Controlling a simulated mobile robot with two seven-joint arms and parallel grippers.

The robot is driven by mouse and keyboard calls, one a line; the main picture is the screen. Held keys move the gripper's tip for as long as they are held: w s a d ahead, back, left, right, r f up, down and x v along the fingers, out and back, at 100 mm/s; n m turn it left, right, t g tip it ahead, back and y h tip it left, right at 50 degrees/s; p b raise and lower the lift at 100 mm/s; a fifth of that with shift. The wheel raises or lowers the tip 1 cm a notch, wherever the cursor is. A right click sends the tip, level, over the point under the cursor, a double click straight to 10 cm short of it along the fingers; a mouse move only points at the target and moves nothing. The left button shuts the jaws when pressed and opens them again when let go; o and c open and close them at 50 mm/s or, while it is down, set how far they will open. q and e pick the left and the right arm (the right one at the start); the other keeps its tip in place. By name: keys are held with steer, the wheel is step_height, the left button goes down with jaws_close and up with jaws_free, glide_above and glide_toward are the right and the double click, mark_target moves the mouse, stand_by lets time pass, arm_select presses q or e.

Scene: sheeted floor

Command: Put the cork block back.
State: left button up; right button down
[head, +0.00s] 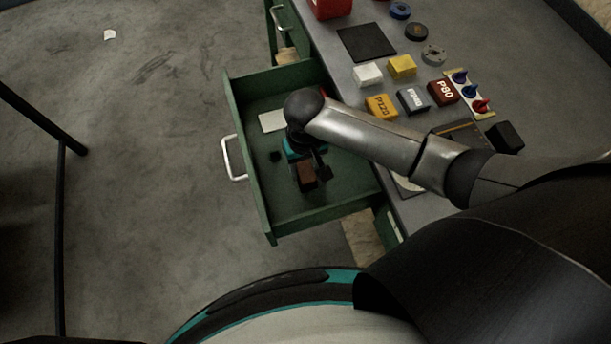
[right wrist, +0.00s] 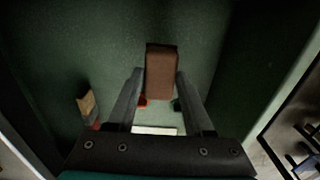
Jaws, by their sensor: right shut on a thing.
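A dark brown block (head: 307,177), which I take for the cork block, is inside the open green drawer (head: 325,207). It also shows in the right wrist view (right wrist: 161,70), between the two fingers. My right gripper (head: 315,169) reaches down into the drawer and is shut on the block. Its fingers also show in the right wrist view (right wrist: 161,84). I cannot tell whether the block touches the drawer floor. My right forearm hides the drawer's back right part. My left gripper is not in view.
A white flat piece (head: 272,121) lies in the drawer. A tan piece (right wrist: 87,103) shows at its side in the right wrist view. The bench top beside it holds a yellow block (head: 402,66), a white block (head: 368,74), a P120 block (head: 381,106) and a P80 block (head: 443,92).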

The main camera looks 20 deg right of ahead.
mark_target(306, 171)
steer(key=shift+f+b, duration=0.75)
steer(key=shift+f, duration=1.35)
steer(key=shift+f, duration=0.1)
steer(key=shift+c, duration=1.4)
jaws_free()
steer(key=shift+f, duration=0.1)
step_height(306, 171, up, 12)
steer(key=p, duration=0.4)
steer(key=shift+r, duration=0.2)
